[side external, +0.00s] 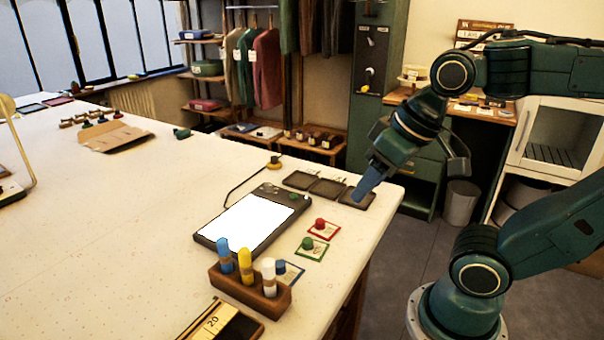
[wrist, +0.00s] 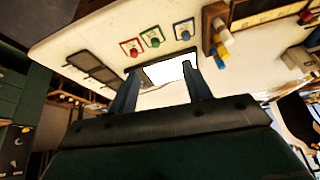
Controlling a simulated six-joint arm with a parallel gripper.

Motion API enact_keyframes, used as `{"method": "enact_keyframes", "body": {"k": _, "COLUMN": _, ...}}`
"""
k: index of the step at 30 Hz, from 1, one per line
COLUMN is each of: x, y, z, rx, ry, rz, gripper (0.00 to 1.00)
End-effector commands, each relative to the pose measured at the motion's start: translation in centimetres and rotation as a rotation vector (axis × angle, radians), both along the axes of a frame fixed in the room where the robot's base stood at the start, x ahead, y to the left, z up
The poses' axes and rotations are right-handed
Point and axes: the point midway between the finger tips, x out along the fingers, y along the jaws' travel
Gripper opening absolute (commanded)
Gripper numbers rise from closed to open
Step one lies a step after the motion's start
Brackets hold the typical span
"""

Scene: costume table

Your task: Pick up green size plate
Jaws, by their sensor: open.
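The green size plate (side external: 314,252) is a small green-edged square with a green knob, lying on the table near its right edge. In the wrist view the green plate (wrist: 149,38) lies beyond my fingertips, between a red-edged plate (wrist: 131,47) and a blue-edged plate (wrist: 184,30). In the side view the red plate (side external: 325,231) lies just behind it, and the blue plate (side external: 294,273) is partly hidden by a wooden rack. My gripper (side external: 362,190) is above the dark trays at the table edge, behind and right of the green plate. Its fingers (wrist: 160,68) are apart and empty.
The wooden rack (side external: 262,297) with coloured pegs stands in front of the plates. A device with a bright white panel (side external: 245,222) lies left of them. Dark shallow trays (side external: 327,187) line the back right. The table's left part is largely clear.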

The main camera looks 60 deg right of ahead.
Motion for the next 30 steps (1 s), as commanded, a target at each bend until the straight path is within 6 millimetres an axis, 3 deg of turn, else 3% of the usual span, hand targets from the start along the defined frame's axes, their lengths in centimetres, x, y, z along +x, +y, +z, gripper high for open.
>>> {"method": "enact_keyframes", "body": {"k": 13, "x": 5.8, "y": -0.8, "z": -0.5, "rx": 0.192, "ry": 0.187, "rz": -0.536, "gripper": 0.49}}
{"method": "enact_keyframes", "body": {"k": 24, "x": 11.2, "y": -1.9, "z": -3.0, "rx": 0.290, "ry": 0.327, "rz": -1.054, "gripper": 0.49}}
{"method": "enact_keyframes", "body": {"k": 30, "x": 13.1, "y": -2.3, "z": -4.4, "rx": 0.307, "ry": 0.369, "rz": -1.260, "gripper": 0.49}}
